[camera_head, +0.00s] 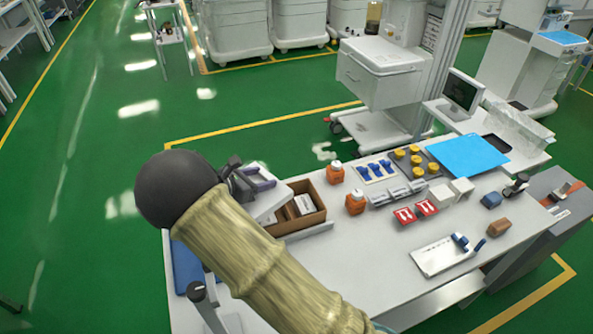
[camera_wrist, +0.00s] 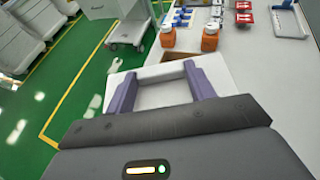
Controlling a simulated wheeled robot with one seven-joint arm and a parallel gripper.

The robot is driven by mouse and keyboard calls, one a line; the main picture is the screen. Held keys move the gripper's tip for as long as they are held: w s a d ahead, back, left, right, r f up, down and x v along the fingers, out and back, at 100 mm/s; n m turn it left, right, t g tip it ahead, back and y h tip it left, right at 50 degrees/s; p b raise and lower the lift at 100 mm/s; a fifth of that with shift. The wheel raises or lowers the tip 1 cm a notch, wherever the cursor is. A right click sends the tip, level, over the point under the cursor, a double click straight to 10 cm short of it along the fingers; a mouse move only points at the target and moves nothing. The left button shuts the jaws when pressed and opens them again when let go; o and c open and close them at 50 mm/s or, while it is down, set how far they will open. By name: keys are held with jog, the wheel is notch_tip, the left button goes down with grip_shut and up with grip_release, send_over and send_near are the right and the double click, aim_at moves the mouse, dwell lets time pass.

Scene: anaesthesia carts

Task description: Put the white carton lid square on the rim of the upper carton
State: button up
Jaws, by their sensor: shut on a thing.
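My gripper (camera_head: 256,179) is shut on the white carton lid (camera_head: 266,204), which it holds at the left side of the brown carton (camera_head: 317,199). In the head view the lid is tilted and covers the carton's left part. The carton's right part is open, with white packs (camera_head: 304,204) inside. In the wrist view the lid (camera_wrist: 222,72) lies across both purple fingers (camera_wrist: 160,78), and only a strip of brown carton (camera_wrist: 178,57) shows beyond it. Whether the lid touches the rim cannot be told. Only one carton is clear; any lower one is hidden.
Orange bottles (camera_head: 355,202) stand just right of the carton on the white table (camera_head: 385,240). Blue-topped vials, yellow-capped items (camera_head: 415,160) and red-white packs (camera_head: 426,207) lie farther right. A white cart (camera_head: 385,72) stands behind. Green floor is open to the left.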

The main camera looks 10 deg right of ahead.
dwell(0.3)
jog(key=shift+w+d+r+p, duration=0.15)
jog(key=shift+d+p, duration=0.2)
jog(key=shift+d, duration=0.05)
jog(key=w+d+f+m+g+h+p, duration=0.2)
jog(key=d+m+g+p, duration=0.2)
jog(key=d, duration=0.9)
jog(key=shift+w+m+g+p, duration=0.35)
jog(key=shift+g+p, duration=0.15)
jog(key=shift+p, duration=0.55)
jog(key=shift+f+b, duration=2.45)
jog(key=shift+f, duration=1.85)
jog(key=shift+f, duration=0.2)
jog(key=o, duration=1.1)
jog(key=shift+a, duration=0.1)
